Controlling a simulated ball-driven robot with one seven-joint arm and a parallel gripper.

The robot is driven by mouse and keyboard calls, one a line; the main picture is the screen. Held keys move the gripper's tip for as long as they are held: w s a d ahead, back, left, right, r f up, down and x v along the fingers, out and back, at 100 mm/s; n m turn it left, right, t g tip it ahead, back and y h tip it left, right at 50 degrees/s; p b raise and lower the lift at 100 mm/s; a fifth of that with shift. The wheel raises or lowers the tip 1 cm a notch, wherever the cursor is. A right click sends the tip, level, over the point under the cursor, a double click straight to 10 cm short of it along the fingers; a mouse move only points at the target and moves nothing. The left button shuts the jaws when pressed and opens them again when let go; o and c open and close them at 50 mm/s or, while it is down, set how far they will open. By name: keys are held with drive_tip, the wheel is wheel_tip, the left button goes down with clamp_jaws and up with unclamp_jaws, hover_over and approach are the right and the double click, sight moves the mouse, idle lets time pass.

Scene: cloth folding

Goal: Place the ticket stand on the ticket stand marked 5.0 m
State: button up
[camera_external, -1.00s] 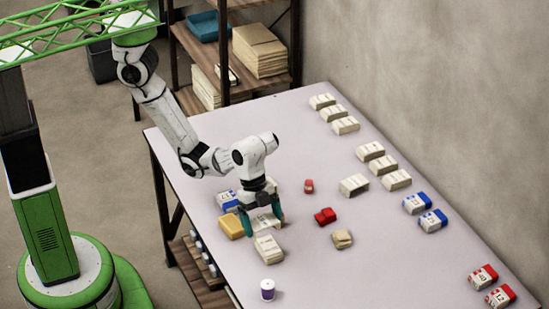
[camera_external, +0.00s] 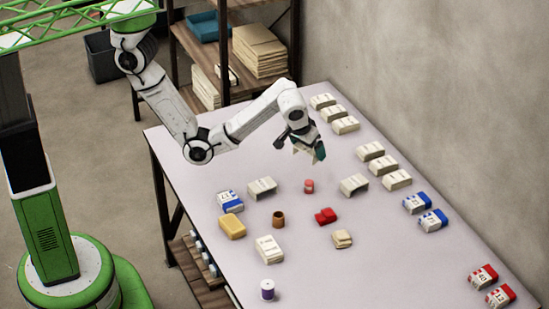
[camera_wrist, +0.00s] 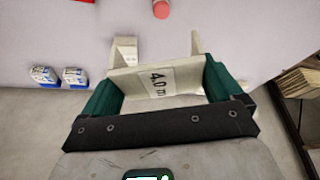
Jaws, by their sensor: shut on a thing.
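My gripper (camera_external: 306,150) is shut on a cream ticket stand (camera_external: 302,147), held above the back part of the table. In the wrist view the held stand (camera_wrist: 158,82) sits between the two green fingers, and its label appears to read 4.0 m, turned sideways. Cream stands (camera_external: 333,110) form a row at the back, to the right of my gripper. Another cream group (camera_external: 376,152) lies further right. Single cream stands (camera_external: 354,185), (camera_external: 262,188) and (camera_external: 268,249) lie nearer. Their markings are too small to read, so I cannot tell which is marked 5.0 m.
Blue-and-white stands (camera_external: 416,203) and red-and-white stands (camera_external: 482,275) line the right edge by the wall. A red block (camera_external: 325,216), brown cup (camera_external: 278,219), yellow block (camera_external: 232,226) and purple-and-white spool (camera_external: 267,289) stand on the table. Open tabletop lies around (camera_external: 262,150).

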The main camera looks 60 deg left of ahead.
drive_tip(key=w+d+f+b, duration=0.3)
drive_tip(key=w+f+b, duration=0.1)
drive_tip(key=w, duration=0.4)
approach(350, 182)
drive_tip(key=shift+w+a+f+b, duration=0.4)
drive_tip(key=shift+w+a+f, duration=0.25)
drive_tip(key=shift+w+f, duration=0.2)
drive_tip(key=shift+w+d+f, duration=0.1)
drive_tip(key=shift+w+f, duration=0.05)
drive_tip(key=shift+f, duration=1.75)
drive_tip(key=shift+f, duration=0.15)
drive_tip(key=o, duration=0.7)
